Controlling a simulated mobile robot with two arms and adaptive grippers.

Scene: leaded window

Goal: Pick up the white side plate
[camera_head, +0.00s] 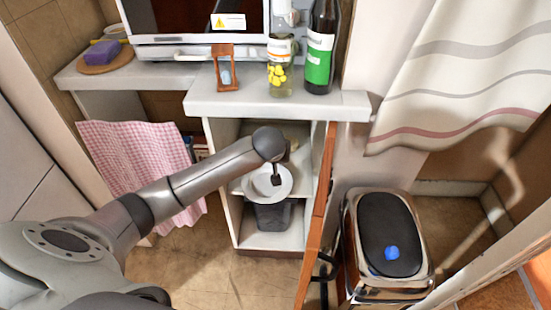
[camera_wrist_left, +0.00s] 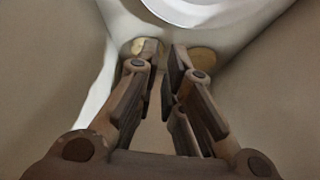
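The white side plate (camera_head: 264,188) is inside the open cabinet under the counter, just above or on a dark grey container. My left gripper (camera_head: 277,180) reaches into the cabinet and overlaps the plate in the head view. In the left wrist view, part of a round white rim, which looks like the plate (camera_wrist_left: 195,12), shows at the top, beyond the fingertips. The fingers of my left gripper (camera_wrist_left: 164,60) stand a little apart with an empty gap between them. Whether they touch the plate cannot be told. My right gripper is not in view.
The dark grey container (camera_head: 271,215) is in the cabinet. The open wooden door (camera_head: 318,220) edges the cabinet's right side, near a bin (camera_head: 390,240). On the counter (camera_head: 230,105) stand a bottle (camera_head: 320,50), a jar (camera_head: 280,75) and an hourglass (camera_head: 226,70). A checked cloth (camera_head: 140,165) hangs left.

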